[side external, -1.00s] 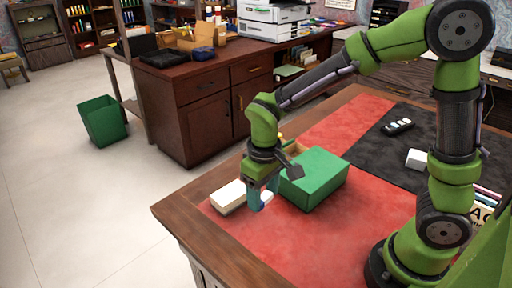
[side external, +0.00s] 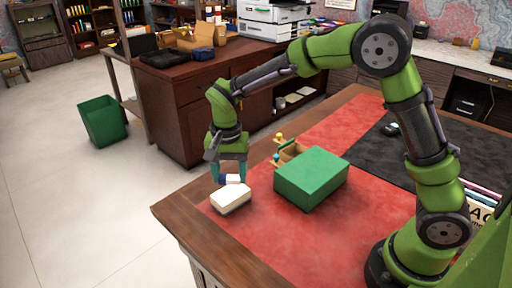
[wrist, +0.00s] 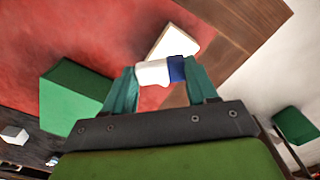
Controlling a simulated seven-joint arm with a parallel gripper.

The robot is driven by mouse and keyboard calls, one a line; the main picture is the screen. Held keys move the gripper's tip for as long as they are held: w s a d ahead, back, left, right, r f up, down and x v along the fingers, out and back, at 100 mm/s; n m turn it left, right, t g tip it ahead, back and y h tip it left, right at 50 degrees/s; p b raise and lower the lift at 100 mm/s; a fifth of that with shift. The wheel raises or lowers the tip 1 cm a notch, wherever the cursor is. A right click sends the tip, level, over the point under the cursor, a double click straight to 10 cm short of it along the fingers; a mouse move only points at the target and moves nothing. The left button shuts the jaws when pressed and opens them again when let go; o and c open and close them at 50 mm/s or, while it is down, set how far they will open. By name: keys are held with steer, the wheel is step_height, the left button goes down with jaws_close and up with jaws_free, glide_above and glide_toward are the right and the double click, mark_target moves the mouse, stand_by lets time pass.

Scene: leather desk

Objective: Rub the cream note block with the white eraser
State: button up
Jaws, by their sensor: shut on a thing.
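The cream note block (side external: 231,200) lies on the red leather near the desk's left edge. In the wrist view the note block (wrist: 176,42) shows just past the fingertips, partly hidden by the eraser. My gripper (side external: 229,179) is shut on the white eraser (wrist: 152,73), which has a blue sleeve at one end. The eraser also shows in the side view (side external: 233,179), at the far side of the note block. I cannot tell whether the eraser touches the block or hangs just above it.
A green box (side external: 311,178) stands on the red leather to the right of the block. A small wooden holder (side external: 289,152) with coloured knobs is behind it. The desk's wooden edge (side external: 180,216) is close on the left. The red leather in front is clear.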

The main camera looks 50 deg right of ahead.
mark_target(225, 196)
steer(key=shift+w+a+f+m, duration=0.1)
steer(key=shift+w+f+m, duration=0.3)
steer(key=shift+f+m, duration=0.65)
steer(key=shift+w+f+m, duration=0.4)
steer(key=shift+f+m, duration=0.35)
steer(key=shift+m, duration=0.6)
steer(key=shift+w+a+f+m, duration=0.1)
steer(key=shift+w+f+m, duration=0.3)
steer(key=shift+f+m, duration=0.65)
steer(key=shift+d+f, duration=0.3)
steer(key=shift+d, duration=0.35)
steer(key=shift+s+d, duration=0.1)
steer(key=shift+d, duration=1.3)
steer(key=shift+a, duration=2)
step_height(225, 196, up, 8)
steer(key=shift+f, duration=0.15)
